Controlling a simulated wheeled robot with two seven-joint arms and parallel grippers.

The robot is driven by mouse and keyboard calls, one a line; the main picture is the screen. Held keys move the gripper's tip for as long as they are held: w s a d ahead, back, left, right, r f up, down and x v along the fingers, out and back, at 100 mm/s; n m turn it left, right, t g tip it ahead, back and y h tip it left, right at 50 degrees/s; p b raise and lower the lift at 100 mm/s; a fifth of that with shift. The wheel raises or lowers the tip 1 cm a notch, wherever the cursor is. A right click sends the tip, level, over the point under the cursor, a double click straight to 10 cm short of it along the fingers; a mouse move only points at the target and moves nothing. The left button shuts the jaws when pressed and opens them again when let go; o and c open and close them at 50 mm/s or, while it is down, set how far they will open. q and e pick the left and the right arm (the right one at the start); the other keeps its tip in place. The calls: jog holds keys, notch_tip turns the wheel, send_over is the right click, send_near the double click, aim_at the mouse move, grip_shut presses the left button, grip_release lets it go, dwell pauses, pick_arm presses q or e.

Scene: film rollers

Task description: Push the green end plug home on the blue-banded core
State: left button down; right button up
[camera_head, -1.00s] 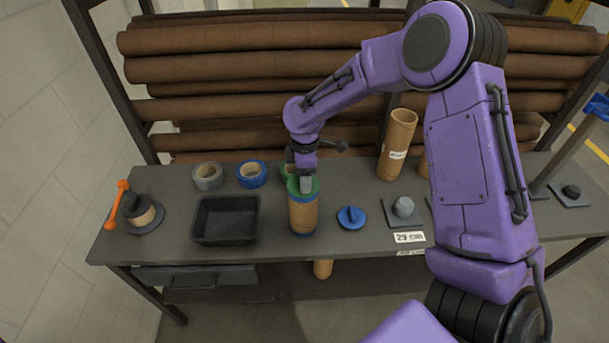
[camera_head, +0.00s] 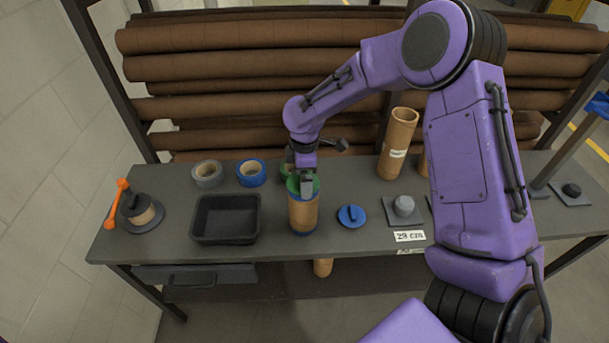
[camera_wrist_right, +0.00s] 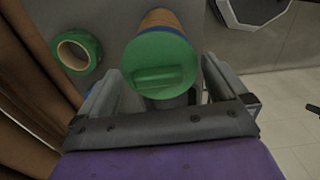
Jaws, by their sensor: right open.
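The blue-banded core (camera_head: 303,215) is a cardboard tube standing upright on the bench. The green end plug (camera_head: 293,185) sits on its top, partly hidden by my right gripper (camera_head: 305,190). In the right wrist view the plug (camera_wrist_right: 160,63) is a round green disc with a raised grip bar, and a thin blue edge shows at its rim. Whether it is fully seated I cannot tell. My right gripper (camera_wrist_right: 165,90) is open, with one finger on each side of the plug. My left gripper is not in view.
A black tray (camera_head: 191,230) and a blue plug (camera_head: 351,216) flank the core. Behind are grey tape (camera_head: 208,173), blue tape (camera_head: 251,173) and green tape (camera_wrist_right: 78,50). A taller tube (camera_head: 397,145) stands at the right. Brown rolls (camera_head: 250,68) fill the rack behind.

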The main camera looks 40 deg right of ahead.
jog(key=shift+r, duration=0.15)
jog(key=shift+r, duration=3.45)
jog(key=shift+f, duration=0.1)
